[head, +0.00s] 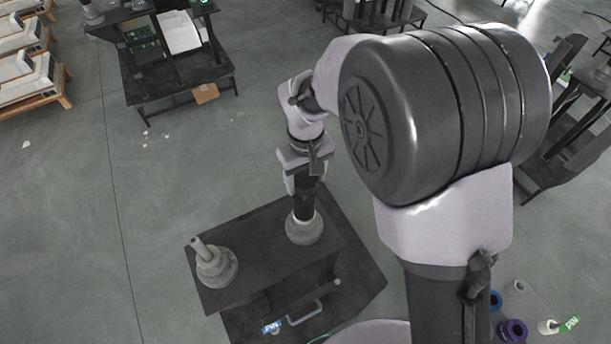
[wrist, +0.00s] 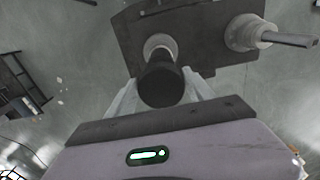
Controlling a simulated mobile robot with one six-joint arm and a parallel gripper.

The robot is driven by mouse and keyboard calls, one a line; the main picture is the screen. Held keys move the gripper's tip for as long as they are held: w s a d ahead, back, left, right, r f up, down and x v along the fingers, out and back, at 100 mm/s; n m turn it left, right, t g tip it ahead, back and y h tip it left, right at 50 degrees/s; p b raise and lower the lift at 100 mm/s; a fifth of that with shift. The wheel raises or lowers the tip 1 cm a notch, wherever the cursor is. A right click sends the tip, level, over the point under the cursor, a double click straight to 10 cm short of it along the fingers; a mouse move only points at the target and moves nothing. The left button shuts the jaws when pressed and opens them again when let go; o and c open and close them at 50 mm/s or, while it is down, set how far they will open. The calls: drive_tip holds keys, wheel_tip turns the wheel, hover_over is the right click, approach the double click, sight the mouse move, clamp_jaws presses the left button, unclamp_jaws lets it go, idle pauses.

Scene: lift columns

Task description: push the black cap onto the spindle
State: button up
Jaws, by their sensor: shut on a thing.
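The black cap (head: 304,205) is a dark cylinder. It is upright in my gripper (head: 303,186), which is shut on it. In the wrist view the cap (wrist: 161,84) sits between the pale fingers of my gripper (wrist: 162,98). Its lower end is at the collar of a grey stepped base (head: 305,231); this base also shows in the wrist view (wrist: 160,43). Any spindle there is hidden by the cap, and I cannot tell how far down the cap sits. A second grey stepped base (head: 217,270) at the left has a bare, tilted-looking rod (head: 203,249).
Both bases stand on a dark table (head: 262,250) with a lower shelf. Other dark benches stand at the back left (head: 175,70) and right. Several small ring-like parts (head: 512,329) lie at the bottom right.

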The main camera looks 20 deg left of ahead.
drive_tip(key=shift+f+b, duration=0.65)
drive_tip(key=shift+f, duration=0.6)
drive_tip(key=shift+f, duration=0.15)
drive_tip(key=shift+f+b, duration=0.35)
drive_tip(key=shift+b, duration=0.05)
drive_tip(key=shift+f, duration=0.1)
drive_tip(key=shift+f+b, duration=0.35)
drive_tip(key=shift+b, duration=0.05)
drive_tip(key=shift+f, duration=0.1)
drive_tip(key=shift+f+b, duration=0.35)
drive_tip(key=shift+f, duration=0.1)
drive_tip(key=shift+s+d+f, duration=0.1)
idle(1.0)
